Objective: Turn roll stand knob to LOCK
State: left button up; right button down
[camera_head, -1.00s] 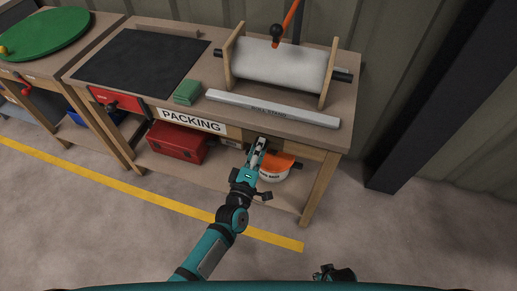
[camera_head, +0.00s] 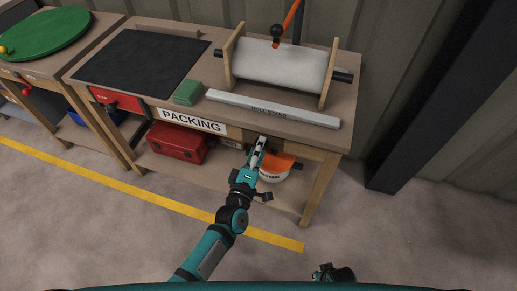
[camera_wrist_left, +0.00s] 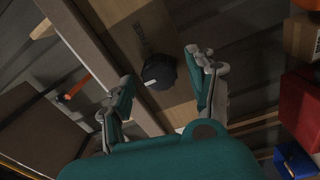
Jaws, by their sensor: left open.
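A dark round knob (camera_wrist_left: 160,74) with a pale pointer mark sits on the front apron of the packing bench in the left wrist view. In the head view my left gripper (camera_head: 257,150) reaches the bench front below the roll stand (camera_head: 277,72) and hides the knob. The roll stand carries a white roll between wooden sides. My right gripper (camera_head: 325,274) shows only partly at the bottom edge, away from the bench.
A grey bar (camera_head: 272,108) labelled ROLL STAND and a green block (camera_head: 187,92) lie on the bench top. A red toolbox (camera_head: 177,142) and an orange-and-white container (camera_head: 277,167) are on the lower shelf. The floor in front is clear.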

pick_arm(q)
jog(key=v, duration=1.2)
pick_arm(e)
jog(key=shift+s+d, duration=0.1)
pick_arm(q)
jog(key=shift+d, duration=0.1)
